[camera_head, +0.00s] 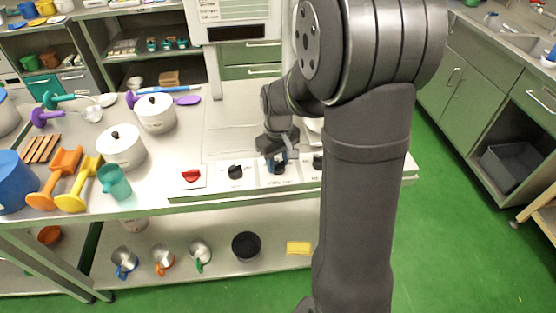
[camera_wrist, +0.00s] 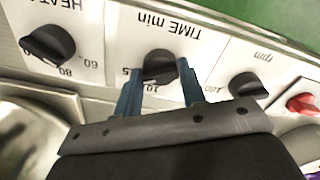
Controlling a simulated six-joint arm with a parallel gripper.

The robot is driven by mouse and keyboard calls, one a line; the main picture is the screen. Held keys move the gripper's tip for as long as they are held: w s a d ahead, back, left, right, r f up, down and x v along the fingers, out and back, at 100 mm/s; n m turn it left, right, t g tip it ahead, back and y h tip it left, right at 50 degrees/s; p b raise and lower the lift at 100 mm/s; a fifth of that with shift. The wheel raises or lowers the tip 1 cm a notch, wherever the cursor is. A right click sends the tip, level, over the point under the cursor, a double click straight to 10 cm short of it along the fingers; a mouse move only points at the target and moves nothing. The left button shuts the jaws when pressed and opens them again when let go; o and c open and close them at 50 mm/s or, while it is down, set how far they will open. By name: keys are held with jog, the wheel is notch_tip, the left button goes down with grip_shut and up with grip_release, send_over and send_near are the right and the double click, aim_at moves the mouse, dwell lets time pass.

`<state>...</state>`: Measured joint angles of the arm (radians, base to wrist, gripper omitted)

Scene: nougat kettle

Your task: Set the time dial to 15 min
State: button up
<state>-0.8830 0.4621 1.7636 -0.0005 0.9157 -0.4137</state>
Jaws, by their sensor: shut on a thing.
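The time dial (camera_wrist: 160,62) is a black knob on a light panel marked "TIME min", which reads upside down in the wrist view. My gripper (camera_wrist: 158,88) has its two blue fingers on either side of this knob, shut on it. In the head view my gripper (camera_head: 277,158) reaches down to the front panel, and the time dial (camera_head: 277,168) is partly hidden by it. The numbers around the knob are mostly covered, so its exact setting cannot be read.
In the wrist view a HEAT knob (camera_wrist: 48,45) is at left, an rpm knob (camera_wrist: 247,86) at right and a red switch (camera_wrist: 302,103) beyond it. In the head view, white pots (camera_head: 121,148), a teal mug (camera_head: 115,182) and orange and yellow tools stand left on the counter.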

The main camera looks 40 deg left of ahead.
aim_at(278, 162)
dwell(0.3)
jog(key=o, duration=1)
notch_tip(278, 162, up, 17)
jog(key=shift+r, duration=0.2)
notch_tip(278, 162, down, 18)
jog(key=shift+r, duration=0.25)
dwell(0.5)
jog(key=shift+r, duration=0.15)
